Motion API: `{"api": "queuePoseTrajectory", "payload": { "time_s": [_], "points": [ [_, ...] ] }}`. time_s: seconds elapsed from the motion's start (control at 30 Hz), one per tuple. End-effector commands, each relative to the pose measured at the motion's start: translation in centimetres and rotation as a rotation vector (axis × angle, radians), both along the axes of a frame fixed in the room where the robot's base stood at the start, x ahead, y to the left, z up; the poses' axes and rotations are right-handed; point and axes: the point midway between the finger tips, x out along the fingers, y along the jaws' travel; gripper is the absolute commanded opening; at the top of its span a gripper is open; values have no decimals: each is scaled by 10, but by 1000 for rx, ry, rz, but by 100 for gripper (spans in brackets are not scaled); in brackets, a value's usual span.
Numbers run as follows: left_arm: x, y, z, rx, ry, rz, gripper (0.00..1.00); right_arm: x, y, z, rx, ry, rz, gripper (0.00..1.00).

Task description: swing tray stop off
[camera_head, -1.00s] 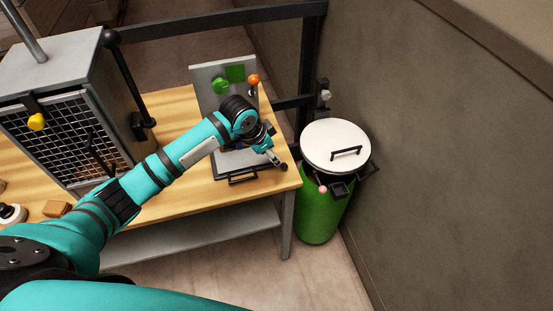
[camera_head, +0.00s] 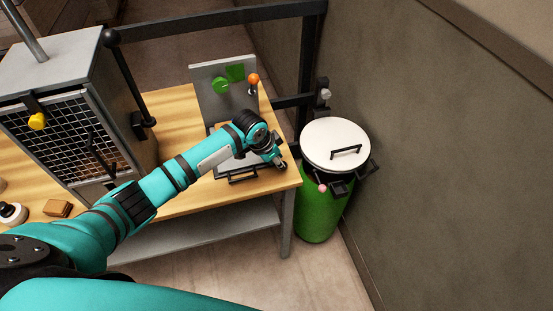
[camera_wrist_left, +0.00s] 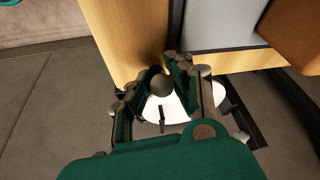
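The tray (camera_head: 228,168) lies at the right end of the wooden table, with a black handle (camera_head: 243,178) on its front edge. My left gripper (camera_head: 279,160) is at the table's right edge, just right of the tray. In the left wrist view its two fingers (camera_wrist_left: 158,88) are spread, with a dark round knob (camera_wrist_left: 161,85) between them. A gap shows between the knob and the left finger; contact with the right one is unclear. The knob may be the end of the tray stop, whose body I cannot make out. My right gripper is not in view.
A green bin (camera_head: 316,218) with a white lid (camera_head: 335,142) stands right of the table. A caged machine (camera_head: 60,110) stands left. The wall is farther right.

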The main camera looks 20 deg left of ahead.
Motion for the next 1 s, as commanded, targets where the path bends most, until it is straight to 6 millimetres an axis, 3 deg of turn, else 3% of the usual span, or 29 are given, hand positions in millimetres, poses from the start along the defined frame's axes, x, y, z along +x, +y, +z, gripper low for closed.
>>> {"api": "queuePoseTrajectory", "payload": {
  "time_s": [0.1,0.47,0.73,1.0],
  "points": [
    [1,2,1,2,-3,2,0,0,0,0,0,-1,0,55],
    [4,1,6,37,18,4,0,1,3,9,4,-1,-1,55],
    [9,-6,11,169,105,4,0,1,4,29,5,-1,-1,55],
    [14,-14,10,328,211,6,0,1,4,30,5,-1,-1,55]
  ]
}}
